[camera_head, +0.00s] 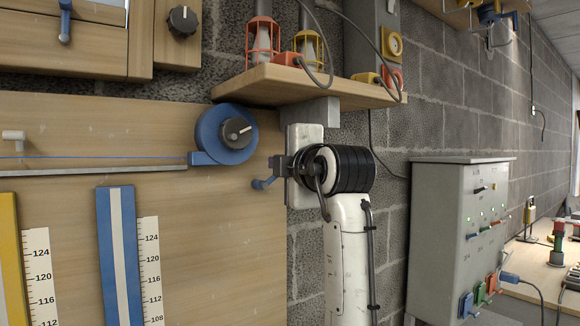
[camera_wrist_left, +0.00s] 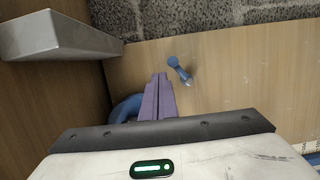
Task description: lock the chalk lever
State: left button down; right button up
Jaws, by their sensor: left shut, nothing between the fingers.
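The chalk lever (camera_head: 262,183) is a small blue handle on the wooden board, just below and right of the round blue chalk reel (camera_head: 228,134) with its dark knob. In the left wrist view the lever (camera_wrist_left: 179,68) stands tilted just beyond and right of the fingertips, with a small gap seen. My left gripper (camera_head: 276,163) is close beside the lever in the head view. Its purple fingers (camera_wrist_left: 159,80) are shut and empty in the wrist view. Part of the reel (camera_wrist_left: 126,109) shows behind them. The lever's mount is partly hidden. My right gripper is not in view.
A wooden shelf (camera_head: 300,84) with caged lamps juts out above my left arm. A grey bracket (camera_wrist_left: 62,38) is close at upper left in the wrist view. A grey switch cabinet (camera_head: 440,235) stands to the right. Rulers hang at lower left.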

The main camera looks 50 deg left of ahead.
pick_arm(q)
jog(key=b+v, duration=0.2)
jog(key=v, duration=0.8)
jog(key=shift+d, duration=0.15)
dwell(0.4)
